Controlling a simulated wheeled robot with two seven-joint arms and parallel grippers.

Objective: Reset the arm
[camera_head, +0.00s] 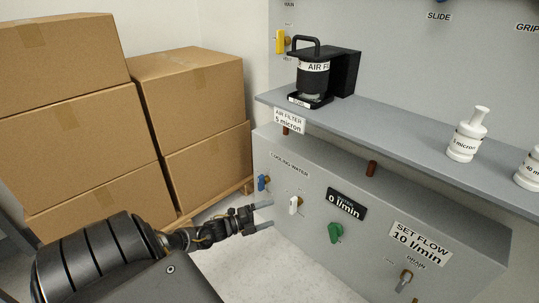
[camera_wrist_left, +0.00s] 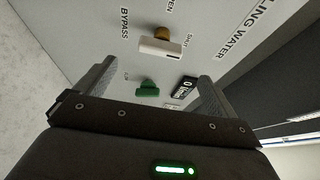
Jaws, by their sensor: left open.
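My left gripper (camera_head: 262,215) is open and empty in the head view, held in front of the grey panel below the shelf. Its two fingers show apart in the left wrist view (camera_wrist_left: 155,85). A white valve handle (camera_head: 295,205) on the panel is just to the right of the fingertips, and it also shows between the fingers in the left wrist view (camera_wrist_left: 160,47). I cannot tell how far it is from the fingers. A blue valve handle (camera_head: 263,183) sits just above the gripper. A green knob (camera_head: 335,233) is farther right, under the "0 l/min" display (camera_head: 346,204). My right gripper is not in view.
Stacked cardboard boxes (camera_head: 200,95) on a pallet fill the left side. A grey shelf (camera_head: 400,140) juts out above the panel, carrying a black air filter unit (camera_head: 314,75) and white filter bottles (camera_head: 466,137). A drain valve (camera_head: 404,279) is low right. The floor (camera_head: 240,275) before the panel is clear.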

